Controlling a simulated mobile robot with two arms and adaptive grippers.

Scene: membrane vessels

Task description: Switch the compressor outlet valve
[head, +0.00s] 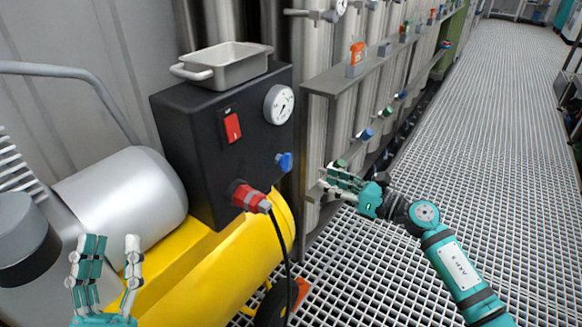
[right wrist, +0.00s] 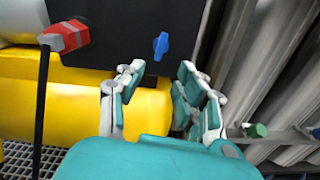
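The compressor's black control box (head: 190,150) carries a small blue valve handle (head: 284,161) on its right side, below the gauge. In the right wrist view the blue handle (right wrist: 160,46) stands roughly upright, beyond my fingertips. My right gripper (head: 328,178) is to the right of the handle and a little lower in the head view, apart from it. In the right wrist view the right gripper (right wrist: 160,78) is open, with nothing between its fingers. My left gripper (head: 111,248) is open and empty at the lower left, in front of the yellow tank.
A red plug (head: 252,198) with a black cable sits below the handle. A red switch (head: 232,127) and a round gauge (head: 279,104) are on the box, a metal tray (head: 228,66) on top. Steel vessels with a ledge (head: 340,75) stand at right. The grating floor (head: 480,110) is clear.

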